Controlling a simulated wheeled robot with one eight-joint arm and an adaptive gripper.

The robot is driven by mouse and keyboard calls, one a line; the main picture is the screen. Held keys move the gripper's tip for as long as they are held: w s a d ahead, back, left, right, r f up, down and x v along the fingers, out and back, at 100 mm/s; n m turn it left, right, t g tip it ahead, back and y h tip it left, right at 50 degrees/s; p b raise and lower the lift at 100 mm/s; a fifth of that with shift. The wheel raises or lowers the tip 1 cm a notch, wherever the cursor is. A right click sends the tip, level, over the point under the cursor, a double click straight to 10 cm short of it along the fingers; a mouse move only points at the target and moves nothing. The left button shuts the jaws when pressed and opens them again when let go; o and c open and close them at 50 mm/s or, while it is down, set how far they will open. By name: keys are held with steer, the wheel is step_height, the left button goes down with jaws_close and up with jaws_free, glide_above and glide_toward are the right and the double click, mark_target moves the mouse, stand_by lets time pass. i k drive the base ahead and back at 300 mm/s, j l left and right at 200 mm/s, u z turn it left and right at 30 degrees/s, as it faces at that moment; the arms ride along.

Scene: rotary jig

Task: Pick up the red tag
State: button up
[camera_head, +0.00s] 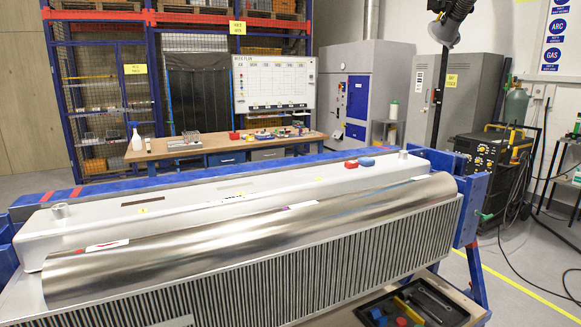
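A small red block-like piece (351,163) lies on top of the silver jig body (290,180), toward its right end. It may be the red tag, but it is too small to tell for sure. A blue piece (367,161) lies right beside it. Another small red piece (401,321) shows in a dark tray (460,315) at the bottom right, next to blue and green pieces. A red item (234,135) stands on the workbench behind. My gripper is not in view.
The long, rounded metal cylinder and ribbed front fill the foreground in a blue frame (470,205). The wooden workbench (215,148) behind holds a spray bottle (136,137) and small items. Cables lie on the floor at right, near a black welding unit (485,160).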

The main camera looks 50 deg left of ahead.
mark_target(349, 165)
steer(key=u, duration=1.45)
